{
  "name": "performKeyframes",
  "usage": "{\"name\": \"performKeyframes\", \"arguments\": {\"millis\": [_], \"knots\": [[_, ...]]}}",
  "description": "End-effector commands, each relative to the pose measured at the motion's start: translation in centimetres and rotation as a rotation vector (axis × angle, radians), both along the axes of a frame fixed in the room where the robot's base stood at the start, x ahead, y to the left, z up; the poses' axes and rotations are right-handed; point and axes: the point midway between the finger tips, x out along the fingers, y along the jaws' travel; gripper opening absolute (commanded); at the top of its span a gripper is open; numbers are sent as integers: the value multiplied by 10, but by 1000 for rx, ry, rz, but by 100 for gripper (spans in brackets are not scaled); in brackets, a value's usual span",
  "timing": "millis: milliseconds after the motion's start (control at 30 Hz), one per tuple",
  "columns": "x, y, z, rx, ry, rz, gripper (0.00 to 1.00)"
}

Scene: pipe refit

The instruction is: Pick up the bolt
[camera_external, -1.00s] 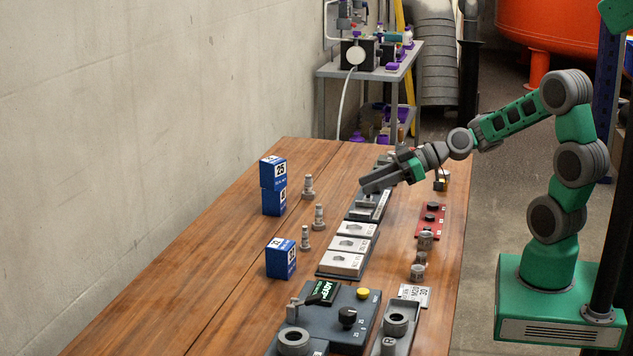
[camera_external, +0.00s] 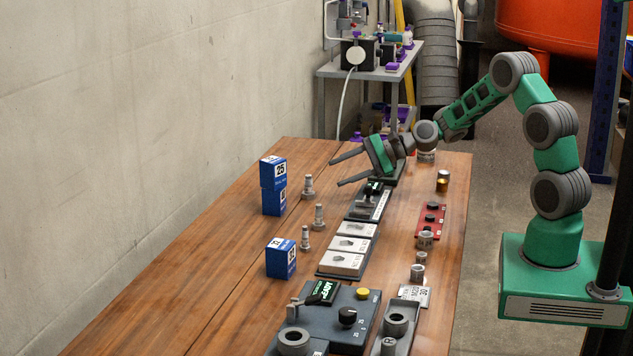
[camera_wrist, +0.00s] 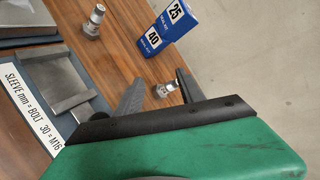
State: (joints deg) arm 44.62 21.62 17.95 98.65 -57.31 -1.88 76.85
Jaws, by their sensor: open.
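Three grey bolts stand upright on the wooden table: a far one (camera_external: 308,187), a middle one (camera_external: 319,217) and a near one (camera_external: 305,239). I cannot tell which the task means. My gripper (camera_external: 337,172) is open and empty, above the table to the right of the far bolt, fingers pointing left. Another bolt (camera_wrist: 95,20) stands further up in that view, clear of the fingers.
Stacked blue boxes (camera_external: 273,200) stand left of the far bolt, and another blue box (camera_external: 281,258) stands nearer. A labelled fixture (camera_external: 368,207) and grey blocks (camera_external: 347,256) lie right of the bolts. A red rack (camera_external: 431,219) is further right. The left table is bare.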

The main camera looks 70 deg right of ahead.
Motion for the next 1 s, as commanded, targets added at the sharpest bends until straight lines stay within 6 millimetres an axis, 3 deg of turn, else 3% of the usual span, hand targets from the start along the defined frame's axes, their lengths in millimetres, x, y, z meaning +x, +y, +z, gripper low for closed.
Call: {"name": "performKeyframes", "arguments": {"millis": [100, 200, 333, 467, 833, 1000], "knots": [[16, -20, -14, 380, 146, -173, 45], [26, -32, -27, 639, 243, -292, 45], [33, -41, -39, 847, 318, -386, 45], [40, -41, -47, 916, 344, -416, 45], [93, -22, -63, 913, 344, -414, 45], [105, -19, -69, 914, 342, -416, 45]]}}
